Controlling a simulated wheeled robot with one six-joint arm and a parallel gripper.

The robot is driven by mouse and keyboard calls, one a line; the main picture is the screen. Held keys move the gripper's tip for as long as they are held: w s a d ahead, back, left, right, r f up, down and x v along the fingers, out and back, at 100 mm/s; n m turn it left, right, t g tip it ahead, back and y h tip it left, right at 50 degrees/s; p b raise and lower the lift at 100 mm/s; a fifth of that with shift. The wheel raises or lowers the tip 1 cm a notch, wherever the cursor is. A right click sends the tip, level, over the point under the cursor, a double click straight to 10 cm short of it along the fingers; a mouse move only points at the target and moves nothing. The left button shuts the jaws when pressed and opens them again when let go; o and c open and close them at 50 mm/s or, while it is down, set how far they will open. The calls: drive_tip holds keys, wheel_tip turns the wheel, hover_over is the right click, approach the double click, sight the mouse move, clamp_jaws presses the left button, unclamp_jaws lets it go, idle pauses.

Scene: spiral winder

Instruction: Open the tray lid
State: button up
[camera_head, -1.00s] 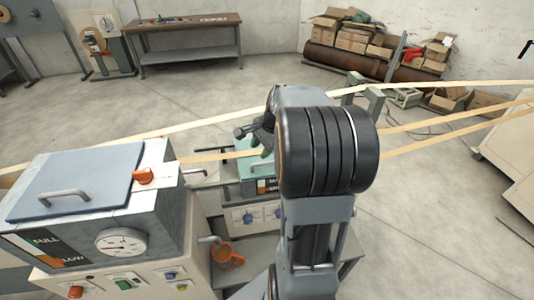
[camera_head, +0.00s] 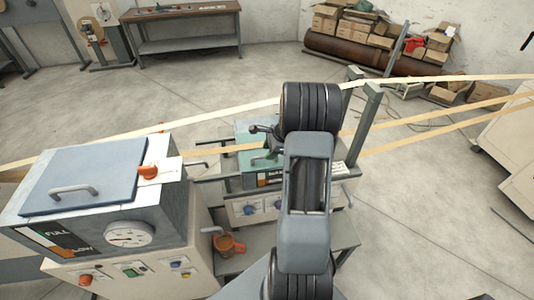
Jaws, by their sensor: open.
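A blue-grey lid (camera_head: 88,172) with a bar handle (camera_head: 73,191) lies closed on the large grey box at the left. A smaller green-topped unit (camera_head: 250,178) stands at the centre, partly hidden by my arm; a light bar, perhaps its handle, shows near its top. I cannot tell which of the two is the tray lid. My gripper (camera_head: 262,143) is over the green unit, left of my black arm joint. Its jaws are open and it appears to hold nothing. Whether it touches the unit is unclear.
Pale strips (camera_head: 220,118) run across above the machines, close to my gripper. Grey posts (camera_head: 366,125) stand right of my arm. An orange cup (camera_head: 228,245) sits on a low shelf. An orange knob (camera_head: 148,172) sits beside the blue-grey lid.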

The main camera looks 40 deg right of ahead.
drive_tip(key=shift+x, duration=1.3)
drive_tip(key=shift+c, duration=0.4)
clamp_jaws()
